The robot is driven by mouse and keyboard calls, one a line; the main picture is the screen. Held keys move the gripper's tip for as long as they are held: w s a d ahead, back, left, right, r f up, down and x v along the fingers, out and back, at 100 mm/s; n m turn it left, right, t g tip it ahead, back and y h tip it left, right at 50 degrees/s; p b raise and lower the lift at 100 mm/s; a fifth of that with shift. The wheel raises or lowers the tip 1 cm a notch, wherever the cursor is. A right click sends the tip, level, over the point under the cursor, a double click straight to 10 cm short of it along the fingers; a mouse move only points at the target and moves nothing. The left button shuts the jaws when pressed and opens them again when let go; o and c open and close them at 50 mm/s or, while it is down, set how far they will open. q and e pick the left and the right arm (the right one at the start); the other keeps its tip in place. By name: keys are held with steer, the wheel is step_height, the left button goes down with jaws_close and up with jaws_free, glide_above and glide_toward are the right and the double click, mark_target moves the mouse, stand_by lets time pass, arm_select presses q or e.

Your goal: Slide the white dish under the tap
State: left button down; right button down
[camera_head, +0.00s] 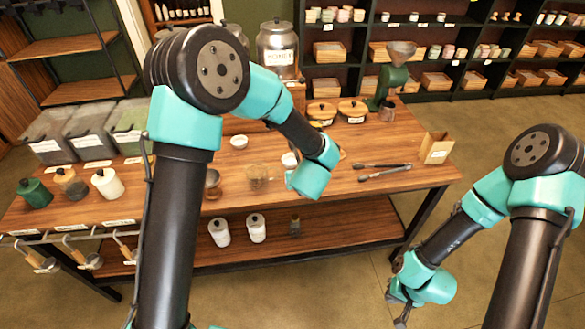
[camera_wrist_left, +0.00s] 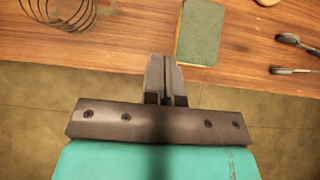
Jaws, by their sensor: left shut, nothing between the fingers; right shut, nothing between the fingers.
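A small white bowl (camera_head: 239,142) stands on the wooden table left of my left forearm in the head view. A second white dish (camera_head: 290,160) shows in part beside my left wrist, which covers some of it; I cannot tell which is the task's dish. A metal honey jar (camera_head: 277,48) stands at the back; no tap shows clearly, as my left arm covers the area below it. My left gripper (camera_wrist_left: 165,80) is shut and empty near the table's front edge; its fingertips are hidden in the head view. My right gripper (camera_head: 400,313) is shut and empty, off the table's right side.
A green flat block (camera_wrist_left: 200,33) and a wire coil (camera_wrist_left: 58,12) lie near my left fingers. A green grinder (camera_head: 389,85) stands at the back right.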

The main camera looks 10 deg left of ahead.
mark_target(292, 167)
arm_select(q)
steer(key=shift+r, duration=0.15)
steer(key=shift+w, duration=0.1)
steer(key=x, duration=1)
steer(key=shift+w+a, duration=0.3)
steer(key=shift+w, duration=0.35)
steer(key=shift+w+a, duration=0.25)
steer(key=shift+w, duration=0.3)
steer(key=shift+w+a, duration=0.2)
steer(key=shift+w, duration=0.4)
steer(key=shift+a, duration=0.1)
